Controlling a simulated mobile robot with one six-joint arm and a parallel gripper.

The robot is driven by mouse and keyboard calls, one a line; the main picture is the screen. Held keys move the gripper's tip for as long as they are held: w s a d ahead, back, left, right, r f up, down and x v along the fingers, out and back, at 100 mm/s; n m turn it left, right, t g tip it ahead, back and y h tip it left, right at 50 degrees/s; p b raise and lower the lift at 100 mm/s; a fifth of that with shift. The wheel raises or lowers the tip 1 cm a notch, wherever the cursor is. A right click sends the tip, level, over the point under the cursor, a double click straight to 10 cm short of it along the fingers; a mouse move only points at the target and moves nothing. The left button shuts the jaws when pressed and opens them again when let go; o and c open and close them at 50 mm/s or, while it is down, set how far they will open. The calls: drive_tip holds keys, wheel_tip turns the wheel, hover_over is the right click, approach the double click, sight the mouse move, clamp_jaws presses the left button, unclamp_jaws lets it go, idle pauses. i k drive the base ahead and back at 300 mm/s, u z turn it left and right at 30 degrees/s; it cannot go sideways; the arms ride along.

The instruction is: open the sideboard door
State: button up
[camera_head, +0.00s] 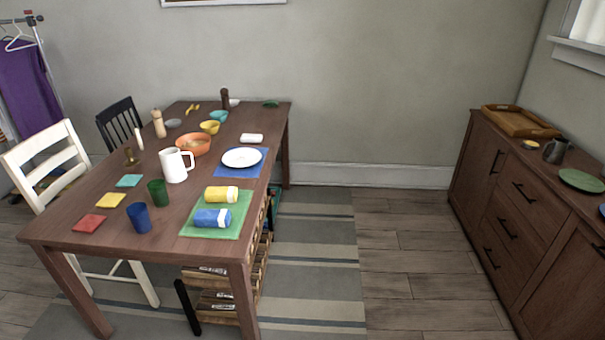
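The dark wooden sideboard (541,185) stands along the right wall and runs out of the picture at the right. Its far door (477,170) looks shut and has a dark handle (497,162). A column of drawers with black bar handles sits beside it, all flush. A nearer door (570,290) also looks shut, with a dark handle at the right edge of the picture. My gripper is not in view.
A dining table (110,205) with bowls, cups and a white pitcher (175,165) fills the left, over a striped rug (310,255). Bare wooden floor (415,255) lies between rug and sideboard. A tray (520,122), a mug (555,150) and a green plate (581,181) stand on the sideboard.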

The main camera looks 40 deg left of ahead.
sight(482, 157)
drive_tip(key=u, duration=0.65)
drive_tip(key=i, duration=2.2)
drive_tip(key=u, duration=0.2)
